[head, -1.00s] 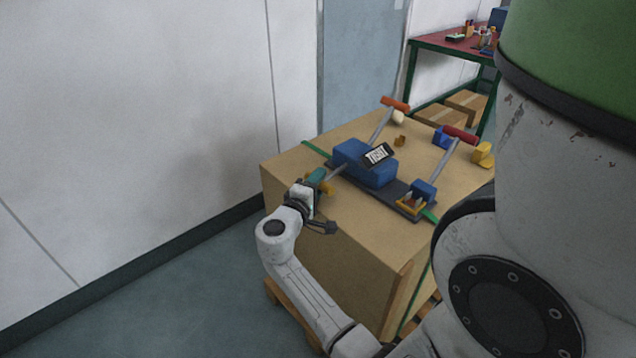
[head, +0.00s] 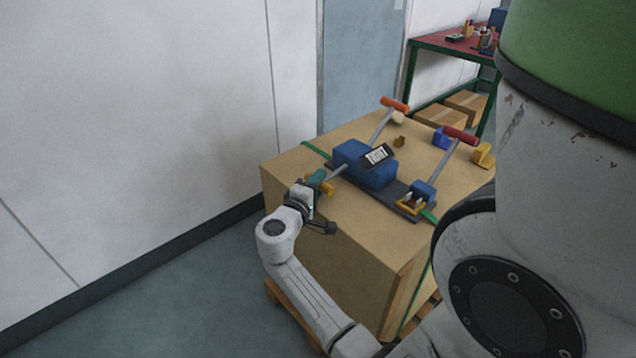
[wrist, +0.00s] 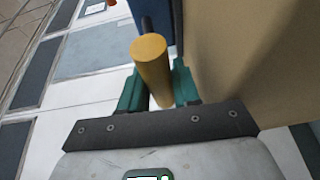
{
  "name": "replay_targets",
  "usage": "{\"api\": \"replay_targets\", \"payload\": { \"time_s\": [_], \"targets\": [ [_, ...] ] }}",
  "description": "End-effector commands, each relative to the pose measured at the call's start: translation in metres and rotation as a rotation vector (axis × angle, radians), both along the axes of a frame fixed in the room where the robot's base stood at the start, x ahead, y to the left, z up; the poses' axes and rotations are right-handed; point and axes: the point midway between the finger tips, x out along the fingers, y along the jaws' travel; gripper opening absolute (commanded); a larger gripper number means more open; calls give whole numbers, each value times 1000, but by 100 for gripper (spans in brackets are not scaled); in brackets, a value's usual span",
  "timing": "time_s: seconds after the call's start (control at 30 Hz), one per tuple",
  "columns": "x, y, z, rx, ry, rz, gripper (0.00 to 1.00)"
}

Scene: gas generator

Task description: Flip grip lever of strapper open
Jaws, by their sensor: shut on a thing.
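The strapper (head: 365,166) is a blue body on a dark base plate, lying across the top of a large cardboard box. Three levers stick out from it: one with an orange handle (head: 395,104), one with a red handle (head: 461,135), and one at its near left end with a yellow handle (head: 328,188). My gripper (head: 319,180) is at that yellow handle, near the box's left edge. In the wrist view the yellow handle (wrist: 152,68) sits between the teal fingers of my gripper (wrist: 158,80), which is shut on it. Which lever is the grip lever is not marked.
The cardboard box (head: 350,250) stands on a pallet, with a green strap (head: 316,149) over it. Small blue and yellow blocks (head: 483,155) lie at its back right. A white wall (head: 140,120) is on the left. A red-topped table (head: 440,42) stands behind.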

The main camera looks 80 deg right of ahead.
Motion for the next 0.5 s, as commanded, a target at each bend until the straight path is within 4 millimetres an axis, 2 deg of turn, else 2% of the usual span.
{"api": "replay_targets", "payload": {
  "time_s": [0.5],
  "targets": [
    [0,-1,40,200,-169,2,0]
  ]
}}
